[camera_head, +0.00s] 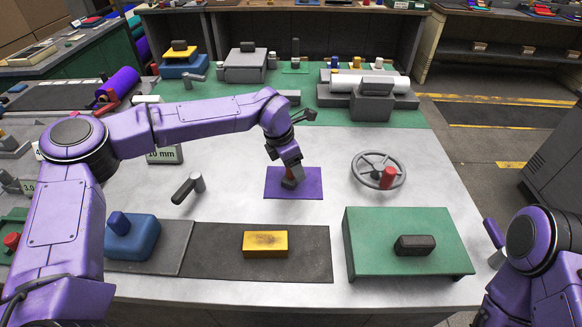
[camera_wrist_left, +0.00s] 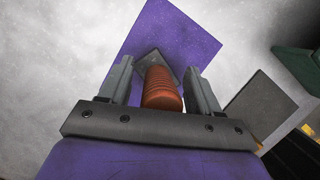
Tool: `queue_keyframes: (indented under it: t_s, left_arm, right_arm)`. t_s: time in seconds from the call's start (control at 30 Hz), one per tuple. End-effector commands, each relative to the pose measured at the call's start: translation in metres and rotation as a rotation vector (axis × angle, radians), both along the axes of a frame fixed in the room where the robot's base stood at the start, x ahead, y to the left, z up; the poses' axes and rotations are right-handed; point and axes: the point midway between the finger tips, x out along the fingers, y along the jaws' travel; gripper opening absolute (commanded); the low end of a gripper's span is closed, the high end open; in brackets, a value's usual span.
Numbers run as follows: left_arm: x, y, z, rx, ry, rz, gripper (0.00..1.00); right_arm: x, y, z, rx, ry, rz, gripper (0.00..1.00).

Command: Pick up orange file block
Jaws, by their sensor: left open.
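An orange ribbed block (camera_wrist_left: 162,90), which looks like the orange file block, stands on a small grey plate (camera_wrist_left: 150,60) on the purple felt sheet (camera_wrist_left: 185,25). The felt also shows in the head view (camera_head: 312,185), where my gripper mostly hides the block. My left gripper (camera_wrist_left: 160,72) points down over the felt. Its two grey fingers are open, one on each side of the orange block. I cannot tell whether either finger touches it.
A yellow block (camera_head: 265,240) lies on a dark mat, with a blue block (camera_head: 132,238) to its left. A green platform (camera_head: 408,262) bears a dark block. A grey handwheel (camera_head: 366,170) with a red knob stands right of the felt, a grey lever (camera_head: 188,187) left of it.

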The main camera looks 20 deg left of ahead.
Motion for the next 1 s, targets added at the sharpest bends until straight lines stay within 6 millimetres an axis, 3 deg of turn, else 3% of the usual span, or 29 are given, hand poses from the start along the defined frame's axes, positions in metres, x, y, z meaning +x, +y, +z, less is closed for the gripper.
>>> queue_keyframes:
  t_s: [0.17,0.3,0.33,0.4,0.73,0.87,1.0]
  left_arm:
    - [0.000,0.000,0.000,0.001,-0.001,0.000,0.59]
    - [0.000,0.000,0.000,0.001,-0.001,0.000,0.14]
    - [0.000,0.000,0.000,0.001,-0.001,0.000,0.07]
    - [0.000,0.000,0.000,0.000,-0.001,0.000,0.02]
    - [0.001,0.000,0.009,0.000,-0.003,0.001,0.02]
    - [0.001,0.000,0.030,0.000,-0.006,0.001,0.02]
    - [-0.026,0.005,0.061,-0.001,-0.009,0.000,0.02]
  right_arm:
    - [0.000,0.000,-0.001,0.000,0.000,0.000,0.43]
    - [0.000,0.000,-0.001,0.000,0.000,0.000,0.43]
    - [0.000,0.000,-0.001,0.000,0.000,0.000,0.43]
    - [0.000,0.000,-0.001,0.000,0.000,0.000,0.43]
    - [0.000,0.000,-0.003,0.000,0.000,0.000,0.43]
    - [0.000,0.000,-0.008,0.000,0.000,0.000,0.43]
    - [0.000,0.000,-0.022,0.000,0.000,0.000,0.43]
